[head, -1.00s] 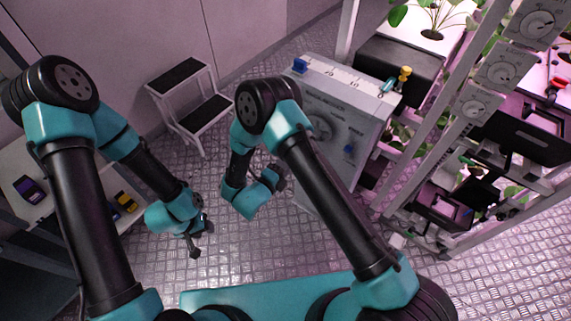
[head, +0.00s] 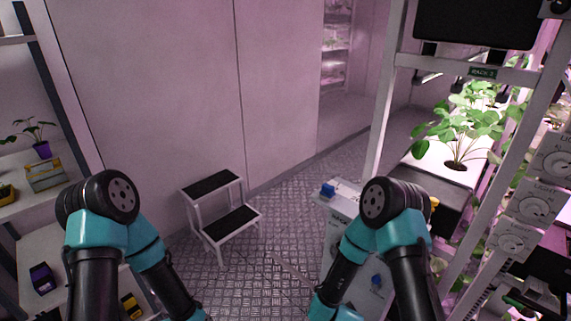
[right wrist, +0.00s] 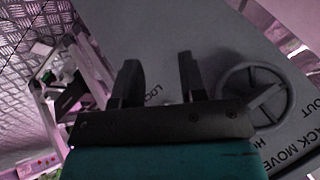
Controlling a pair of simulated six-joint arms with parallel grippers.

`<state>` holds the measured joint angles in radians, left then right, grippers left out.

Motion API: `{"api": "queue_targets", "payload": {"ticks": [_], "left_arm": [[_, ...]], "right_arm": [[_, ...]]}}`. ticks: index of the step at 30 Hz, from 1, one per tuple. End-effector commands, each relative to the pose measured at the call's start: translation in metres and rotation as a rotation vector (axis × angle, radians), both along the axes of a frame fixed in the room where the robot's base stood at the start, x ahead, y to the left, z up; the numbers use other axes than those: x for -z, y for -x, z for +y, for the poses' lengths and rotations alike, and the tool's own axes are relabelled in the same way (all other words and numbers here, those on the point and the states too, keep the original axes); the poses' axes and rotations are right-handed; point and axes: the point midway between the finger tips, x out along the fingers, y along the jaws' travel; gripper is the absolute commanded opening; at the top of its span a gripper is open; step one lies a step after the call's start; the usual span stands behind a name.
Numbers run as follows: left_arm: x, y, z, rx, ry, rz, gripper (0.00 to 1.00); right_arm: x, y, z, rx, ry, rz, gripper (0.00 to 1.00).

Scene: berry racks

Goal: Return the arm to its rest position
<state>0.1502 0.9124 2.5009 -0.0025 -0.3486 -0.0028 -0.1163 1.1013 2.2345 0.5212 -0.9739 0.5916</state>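My two teal and black arms show at the bottom of the head view, but both grippers lie below its edge. In the right wrist view my right gripper (right wrist: 160,80) has its two black fingers apart with nothing between them. Behind the fingers is the grey face of a cabinet (right wrist: 220,35) with a round handwheel (right wrist: 252,95) and printed lettering. The cabinet also shows in the head view (head: 345,205), partly hidden by my right arm. My left gripper is out of view.
A white step stool (head: 222,212) with black treads stands on the metal floor. A rack with plants (head: 455,140) and dials (head: 512,240) is at the right. Shelves with a potted plant (head: 40,148) and small boxes are at the left.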

Motion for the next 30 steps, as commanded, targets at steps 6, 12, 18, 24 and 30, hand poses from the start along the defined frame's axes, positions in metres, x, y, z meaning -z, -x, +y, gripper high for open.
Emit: {"api": "queue_targets", "payload": {"ticks": [6, 12, 18, 24, 30], "left_arm": [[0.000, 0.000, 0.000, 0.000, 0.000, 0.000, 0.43], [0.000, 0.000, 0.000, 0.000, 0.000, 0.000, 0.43], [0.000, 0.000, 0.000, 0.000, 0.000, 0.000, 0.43], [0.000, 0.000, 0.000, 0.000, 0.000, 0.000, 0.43], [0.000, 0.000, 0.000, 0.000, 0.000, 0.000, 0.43]], "right_arm": [[0.006, 0.069, -0.028, -0.458, 0.001, 0.275, 0.38], [-0.001, 0.133, -0.044, -0.841, -0.023, 0.421, 0.38], [-0.005, 0.154, -0.049, -0.971, -0.035, 0.457, 0.38], [-0.005, 0.154, -0.048, -0.970, -0.035, 0.456, 0.38], [-0.005, 0.154, -0.048, -0.968, -0.034, 0.455, 0.38]]}}
